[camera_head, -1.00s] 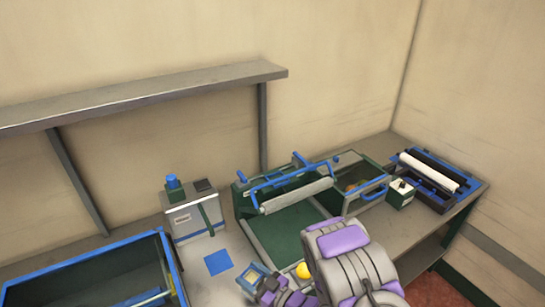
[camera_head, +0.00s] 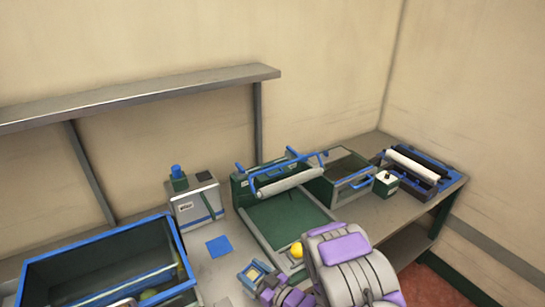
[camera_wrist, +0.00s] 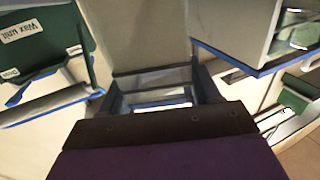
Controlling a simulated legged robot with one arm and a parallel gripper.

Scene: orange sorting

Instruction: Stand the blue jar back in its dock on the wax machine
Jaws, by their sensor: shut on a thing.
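My gripper (camera_head: 262,281) is low in the middle of the head view, above the front of the bench. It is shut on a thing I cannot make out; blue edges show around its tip. In the wrist view its blue-edged fingers (camera_wrist: 165,98) fill the middle. A green wall labelled "Wax unit" (camera_wrist: 25,32) is at the upper left there. In the head view a small blue upright piece (camera_head: 177,172) stands on the green back of a pale labelled box (camera_head: 197,204). I cannot tell whether it is the jar. No dock is clearly visible.
A blue-rimmed green bin (camera_head: 100,237) is at the left. A flat blue square (camera_head: 218,246) lies on the bench. A green roller machine (camera_head: 290,217) stands right of it, with a yellow ball (camera_head: 297,250) near its front.

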